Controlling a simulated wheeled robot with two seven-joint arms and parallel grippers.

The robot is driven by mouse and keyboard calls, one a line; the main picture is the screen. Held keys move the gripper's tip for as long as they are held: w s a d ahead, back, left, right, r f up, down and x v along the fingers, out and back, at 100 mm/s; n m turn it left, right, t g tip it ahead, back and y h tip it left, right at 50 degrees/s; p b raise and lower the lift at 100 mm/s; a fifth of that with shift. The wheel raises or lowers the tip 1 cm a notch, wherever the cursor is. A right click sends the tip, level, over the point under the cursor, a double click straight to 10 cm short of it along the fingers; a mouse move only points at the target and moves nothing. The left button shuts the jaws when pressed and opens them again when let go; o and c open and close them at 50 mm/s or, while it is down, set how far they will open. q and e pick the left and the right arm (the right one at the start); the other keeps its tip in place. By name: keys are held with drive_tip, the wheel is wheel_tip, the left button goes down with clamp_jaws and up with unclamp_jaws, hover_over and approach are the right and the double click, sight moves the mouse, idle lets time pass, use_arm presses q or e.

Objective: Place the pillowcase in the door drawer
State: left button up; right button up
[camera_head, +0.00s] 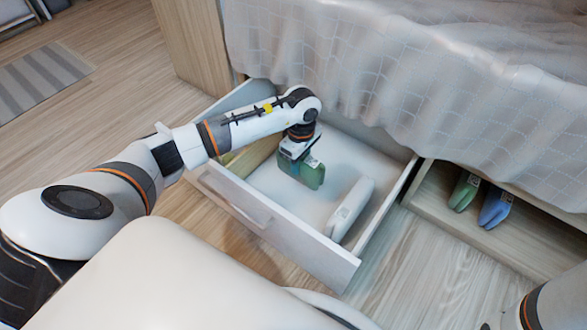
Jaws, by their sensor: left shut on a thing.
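A drawer (268,222) stands open under the bed, its front panel toward me. My left arm reaches over it from the left. My left gripper (299,160) points down inside the drawer's outline and is shut on a dark green folded item (303,173), which looks like the pillowcase. The item hangs upright; I cannot tell if it touches the drawer floor. A white folded item (350,209) stands in the drawer to its right. Part of my right arm shows at the lower right, but its gripper is out of view.
At the right, another open compartment (474,232) under the bed holds a green item (464,191) and a blue item (495,207). A pale checked bedspread (400,70) hangs above both. A striped rug (40,80) lies on the wooden floor at upper left.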

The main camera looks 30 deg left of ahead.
use_arm(q)
drive_tip(key=shift+f+b, duration=3.5)
drive_tip(key=shift+f, duration=1.7)
drive_tip(key=o, duration=1)
drive_tip(key=shift+o, duration=0.2)
drive_tip(key=shift+r, duration=0.1)
